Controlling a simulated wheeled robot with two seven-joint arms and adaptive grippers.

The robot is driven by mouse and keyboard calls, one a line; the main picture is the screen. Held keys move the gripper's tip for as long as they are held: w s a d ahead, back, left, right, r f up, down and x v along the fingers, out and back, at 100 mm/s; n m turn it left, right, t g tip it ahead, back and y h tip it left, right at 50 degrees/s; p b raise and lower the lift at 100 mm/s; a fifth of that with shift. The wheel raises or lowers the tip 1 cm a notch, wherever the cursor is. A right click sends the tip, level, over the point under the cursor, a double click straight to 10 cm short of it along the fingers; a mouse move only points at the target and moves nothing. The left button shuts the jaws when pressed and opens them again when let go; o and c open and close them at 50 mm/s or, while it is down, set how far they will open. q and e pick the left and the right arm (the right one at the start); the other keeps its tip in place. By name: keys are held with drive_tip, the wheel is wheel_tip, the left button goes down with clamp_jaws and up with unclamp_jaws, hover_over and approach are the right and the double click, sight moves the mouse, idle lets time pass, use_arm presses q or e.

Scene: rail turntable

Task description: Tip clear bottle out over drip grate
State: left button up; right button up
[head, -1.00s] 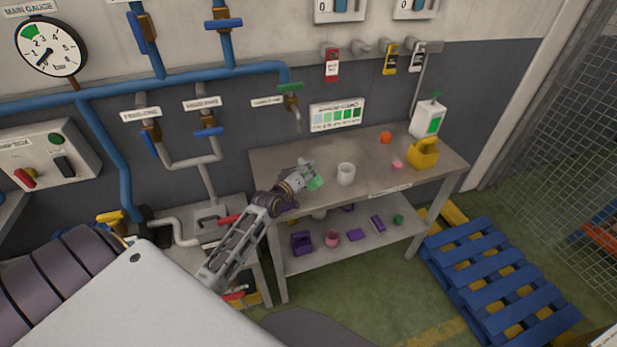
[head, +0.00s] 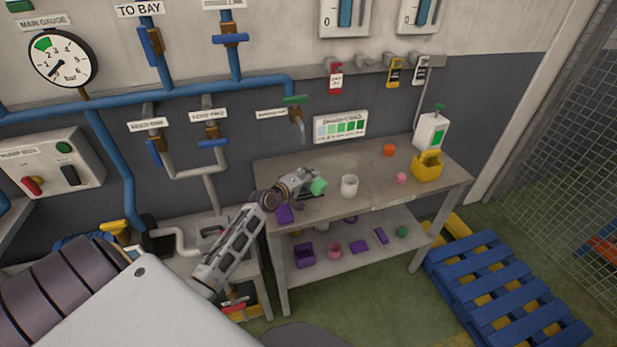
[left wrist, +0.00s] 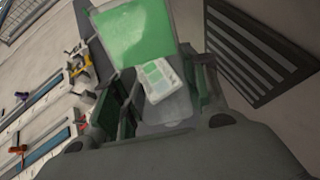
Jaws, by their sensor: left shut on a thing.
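My left gripper (head: 304,182) is above the left part of the steel bench, shut on the clear bottle (head: 318,186). In the left wrist view the bottle (left wrist: 135,35) sits between the two fingers (left wrist: 162,95). Green liquid fills its far part, the near part looks clear, and a pale label with green patches is on its side. The bottle's mouth is not clear to me. The dark slatted drip grate (left wrist: 255,50) lies to the right of the bottle in the left wrist view. In the head view the arm and bottle mostly hide it. My right gripper is out of view.
A white cup (head: 349,186) stands on the bench (head: 385,165) just right of the bottle. Farther right are an orange item (head: 389,150), a pink item (head: 401,178), a yellow container (head: 427,166) and a white dispenser (head: 431,130). A tap (head: 297,115) hangs behind.

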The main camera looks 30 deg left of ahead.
use_arm(q)
drive_tip(key=n, duration=0.2)
drive_tip(key=n+h, duration=0.1)
drive_tip(key=shift+r+n+h+p, duration=0.15)
drive_tip(key=shift+n+h+p, duration=0.15)
drive_tip(key=shift+n+p, duration=0.1)
idle(0.7)
idle(0.9)
drive_tip(key=shift+w+r, duration=0.1)
idle(0.4)
